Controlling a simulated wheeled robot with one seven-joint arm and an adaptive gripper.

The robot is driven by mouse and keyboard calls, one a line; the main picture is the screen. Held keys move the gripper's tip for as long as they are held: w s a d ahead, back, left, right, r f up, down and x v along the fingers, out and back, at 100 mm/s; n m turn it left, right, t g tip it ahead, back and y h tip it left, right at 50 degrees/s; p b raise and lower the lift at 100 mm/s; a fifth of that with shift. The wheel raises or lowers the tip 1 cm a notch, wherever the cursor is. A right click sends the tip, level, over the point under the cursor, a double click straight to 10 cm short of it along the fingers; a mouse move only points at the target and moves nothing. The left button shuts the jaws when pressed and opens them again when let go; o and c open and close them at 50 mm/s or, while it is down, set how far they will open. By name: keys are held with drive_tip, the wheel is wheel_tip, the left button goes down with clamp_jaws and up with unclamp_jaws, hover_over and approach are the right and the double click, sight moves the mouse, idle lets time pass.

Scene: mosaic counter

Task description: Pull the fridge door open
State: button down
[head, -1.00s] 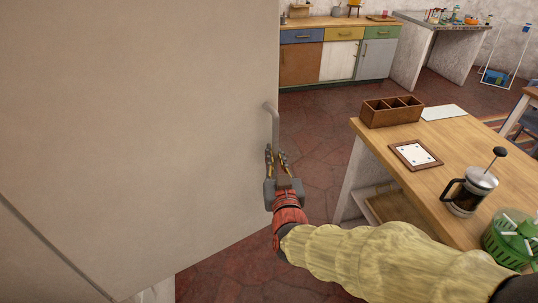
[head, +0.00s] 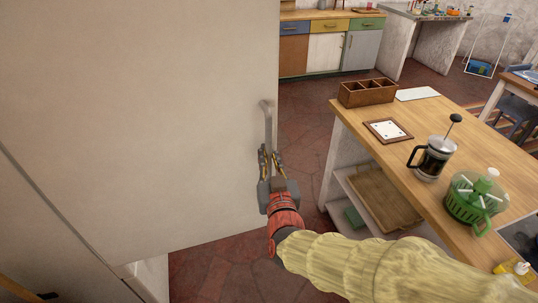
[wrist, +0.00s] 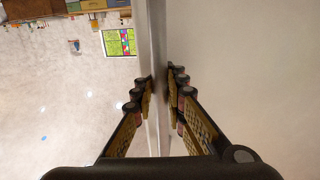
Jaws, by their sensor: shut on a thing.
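The fridge door (head: 140,110) is a large plain pale panel filling the left of the head view. Its upright grey handle (head: 268,122) is near the panel's right edge. My gripper (head: 271,158) is shut on the lower part of this handle. In the wrist view the handle (wrist: 157,50) runs upright between the fingers (wrist: 160,85), with one finger on each side and the pale door (wrist: 250,70) to the right. A seam runs along the panel's lower left; the fridge inside is not clearly seen.
A wooden-topped island (head: 420,125) stands close to my arm's right, bearing a wooden box (head: 367,93), a French press (head: 433,158) and a green basket (head: 474,200). Red floor (head: 300,140) lies clear between door and island. Coloured cabinets (head: 325,50) stand behind.

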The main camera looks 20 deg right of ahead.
drive_tip(key=c, duration=1.8)
unclamp_jaws()
drive_tip(key=shift+c, duration=0.2)
drive_tip(key=s+a, duration=0.2)
drive_tip(key=s, duration=0.9)
drive_tip(key=shift+s+a, duration=0.2)
drive_tip(key=shift+s, duration=0.15)
